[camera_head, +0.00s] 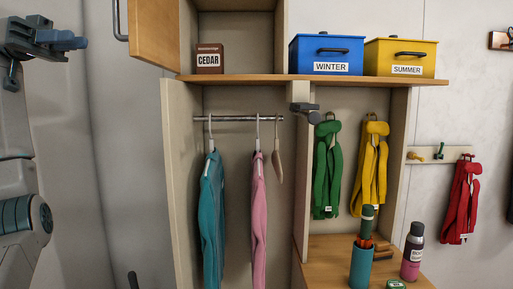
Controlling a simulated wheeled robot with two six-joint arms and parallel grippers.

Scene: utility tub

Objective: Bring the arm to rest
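My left gripper (66,40) is at the upper left of the head view, dark grey, beside a pale wall and left of the wooden cabinet. It is seen side-on, and I cannot make out a gap between its fingers. Nothing shows held in it. Part of my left arm (22,215) stands below it along the left edge. My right gripper is not in view.
An open wooden door (155,35) is the nearest thing to the gripper's right. Teal (212,215) and pink (259,215) garments hang from a rail. Blue (312,50) and yellow (385,57) boxes sit on the shelf (240,79). A bottle (412,250) stands lower right.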

